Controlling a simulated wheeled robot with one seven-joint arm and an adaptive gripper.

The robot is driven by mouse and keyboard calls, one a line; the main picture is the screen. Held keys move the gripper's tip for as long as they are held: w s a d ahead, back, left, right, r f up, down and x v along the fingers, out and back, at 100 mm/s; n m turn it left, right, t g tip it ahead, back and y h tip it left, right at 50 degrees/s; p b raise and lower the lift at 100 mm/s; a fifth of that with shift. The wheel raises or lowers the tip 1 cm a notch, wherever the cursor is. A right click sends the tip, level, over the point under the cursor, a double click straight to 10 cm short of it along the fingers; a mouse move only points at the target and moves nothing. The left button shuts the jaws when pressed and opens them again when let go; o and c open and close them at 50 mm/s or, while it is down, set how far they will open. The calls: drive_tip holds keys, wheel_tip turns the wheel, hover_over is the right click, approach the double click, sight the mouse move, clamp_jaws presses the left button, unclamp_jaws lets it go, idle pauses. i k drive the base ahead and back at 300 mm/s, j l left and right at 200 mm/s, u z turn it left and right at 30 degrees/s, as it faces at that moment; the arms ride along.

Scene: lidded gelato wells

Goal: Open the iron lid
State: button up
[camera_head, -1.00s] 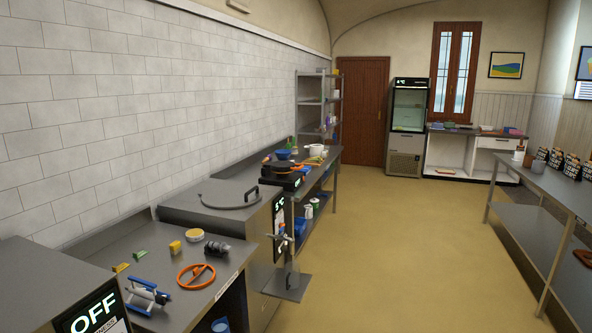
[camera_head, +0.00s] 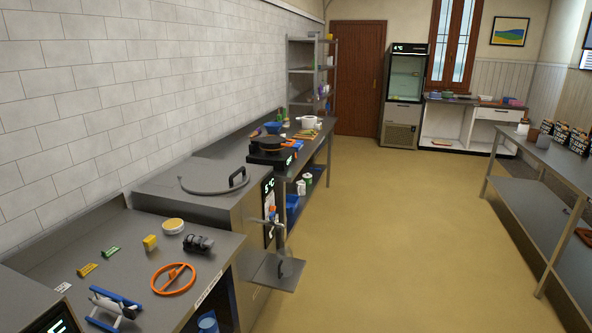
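A round dark grey lid (camera_head: 213,178) lies flat and closed on top of the steel gelato cabinet (camera_head: 160,188) at centre left. A black upright handle (camera_head: 237,176) stands at the lid's right side. A second, smaller dark round piece (camera_head: 270,143) sits on a black appliance (camera_head: 268,158) just beyond the cabinet; I cannot tell whether it is a lid or a pan. My gripper is not in view, so its relation to the lid does not show.
A near counter (camera_head: 130,245) holds an orange ring (camera_head: 173,279), a black cylinder-like tool (camera_head: 198,244), a round tub (camera_head: 173,226) and a blue-framed item (camera_head: 115,304). A low dark shelf (camera_head: 272,271) juts from the cabinet front. The yellow floor (camera_head: 380,250) is clear up to the right-hand table (camera_head: 545,165).

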sight(268, 142)
drive_tip(key=i, duration=2.15)
drive_tip(key=i+u, duration=0.2)
drive_tip(key=i, duration=0.3)
drive_tip(key=i+l+u, duration=0.15)
drive_tip(key=i, duration=0.35)
drive_tip(key=i+l+u, duration=0.2)
drive_tip(key=i, duration=0.3)
